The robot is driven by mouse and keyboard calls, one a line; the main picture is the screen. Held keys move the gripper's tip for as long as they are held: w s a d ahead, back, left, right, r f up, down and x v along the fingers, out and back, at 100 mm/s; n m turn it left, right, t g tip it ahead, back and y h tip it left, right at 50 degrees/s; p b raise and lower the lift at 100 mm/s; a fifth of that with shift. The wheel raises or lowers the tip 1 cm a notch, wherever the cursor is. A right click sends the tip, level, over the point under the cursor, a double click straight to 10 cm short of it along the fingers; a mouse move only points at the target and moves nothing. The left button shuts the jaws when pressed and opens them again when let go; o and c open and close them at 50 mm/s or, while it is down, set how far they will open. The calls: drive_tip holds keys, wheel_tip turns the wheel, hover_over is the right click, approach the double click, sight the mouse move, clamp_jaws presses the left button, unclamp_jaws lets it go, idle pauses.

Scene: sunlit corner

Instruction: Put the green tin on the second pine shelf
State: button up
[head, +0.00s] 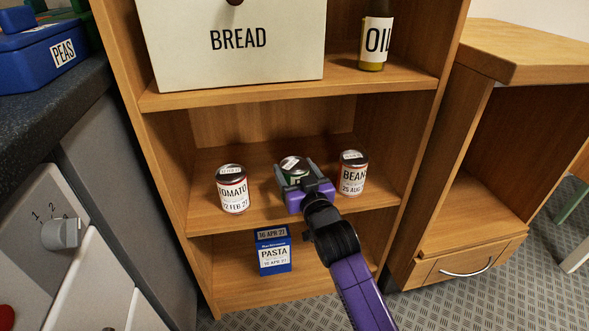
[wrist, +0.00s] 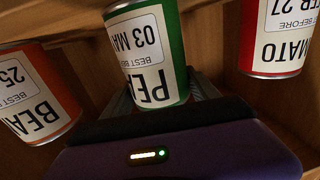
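The green tin (head: 293,167), lettered PEA in the wrist view (wrist: 155,55), stands between the fingers of my gripper (head: 297,173). It is above the middle board of the pine shelf unit (head: 262,217), between two other tins. Its top is about level with theirs. The fingers flank the tin on both sides, close to its wall. I cannot tell whether they press on it or leave a small gap. My gripper hides the tin's lower front in the head view, so contact with the board is hidden there.
A tomato tin (head: 232,190) stands left of the green tin and a bean tin (head: 353,174) right, both close. Above is a board (head: 290,87) with a bread bin (head: 235,45) and an oil bottle (head: 375,40). A pasta box (head: 273,251) stands on the lower level, clear to its right.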

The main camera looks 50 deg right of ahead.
drive_tip(key=o, duration=0.4)
drive_tip(key=shift+o, duration=0.2)
drive_tip(key=shift+r, duration=0.25)
drive_tip(key=shift+s+a+r+p, duration=0.1)
drive_tip(key=shift+s+p, duration=0.1)
drive_tip(key=shift+p, duration=0.15)
drive_tip(key=p+v, duration=0.2)
drive_tip(key=v, duration=0.9)
drive_tip(key=shift+s+a+p, duration=0.15)
drive_tip(key=shift+s+p, duration=0.1)
drive_tip(key=shift+p, duration=0.15)
drive_tip(key=shift+a, duration=0.1)
